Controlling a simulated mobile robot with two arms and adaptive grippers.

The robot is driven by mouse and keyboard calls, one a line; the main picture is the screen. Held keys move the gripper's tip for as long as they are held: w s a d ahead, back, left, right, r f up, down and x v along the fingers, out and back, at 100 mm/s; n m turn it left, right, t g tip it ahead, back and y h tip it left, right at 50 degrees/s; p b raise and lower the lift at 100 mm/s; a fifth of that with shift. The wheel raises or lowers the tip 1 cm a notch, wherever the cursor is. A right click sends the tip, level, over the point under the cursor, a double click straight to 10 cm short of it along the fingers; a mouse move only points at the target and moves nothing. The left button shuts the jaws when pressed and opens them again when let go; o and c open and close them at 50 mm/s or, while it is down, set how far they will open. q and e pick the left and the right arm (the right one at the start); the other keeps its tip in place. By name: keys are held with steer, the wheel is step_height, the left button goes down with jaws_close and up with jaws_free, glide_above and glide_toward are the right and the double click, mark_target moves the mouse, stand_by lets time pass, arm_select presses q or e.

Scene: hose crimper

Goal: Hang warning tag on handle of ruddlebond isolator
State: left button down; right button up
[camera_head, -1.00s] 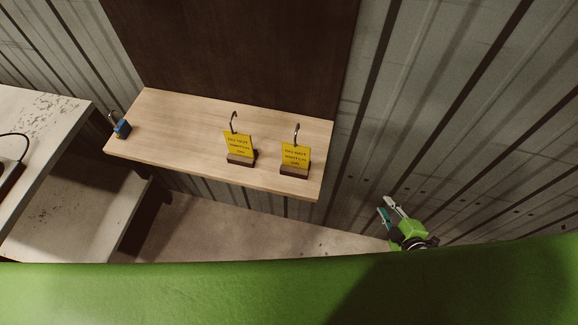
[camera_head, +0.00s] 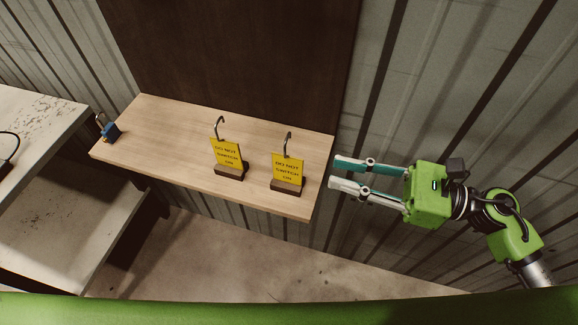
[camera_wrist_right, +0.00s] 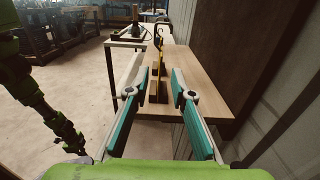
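Two yellow warning tags with dark hooks stand upright in brown blocks on a wooden shelf (camera_head: 180,135): a left tag (camera_head: 227,157) and a right tag (camera_head: 288,172). My right gripper (camera_head: 333,171) is open and empty just right of the shelf's right end, its fingers pointing left toward the right tag, apart from it. In the right wrist view a tag (camera_wrist_right: 160,65) shows edge-on beyond the gap between the fingers (camera_wrist_right: 160,75). A green arm, probably my left, shows at the left there; its gripper state is unclear. I see no isolator or handle.
A dark board (camera_head: 230,60) rises behind the shelf, against a corrugated wall (camera_head: 440,80). A worn grey table (camera_head: 40,115) is at the left. The floor (camera_head: 260,265) in front is clear.

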mark_target(287, 159)
steer(key=p+x, duration=0.1)
steer(key=x, duration=0.3)
steer(key=shift+w+a+r+p, duration=0.2)
steer(key=shift+w+a+p, duration=0.1)
steer(key=shift+a, duration=0.05)
steer(key=shift+w+a+f, duration=0.1)
steer(key=shift+a, duration=0.5)
steer(key=p+x, duration=0.2)
steer(key=x, duration=0.2)
steer(key=shift+a+p, duration=0.1)
steer(key=shift+p, duration=0.3)
steer(key=shift+w+a+f, duration=0.2)
steer(key=shift+a, duration=0.25)
jaws_close()
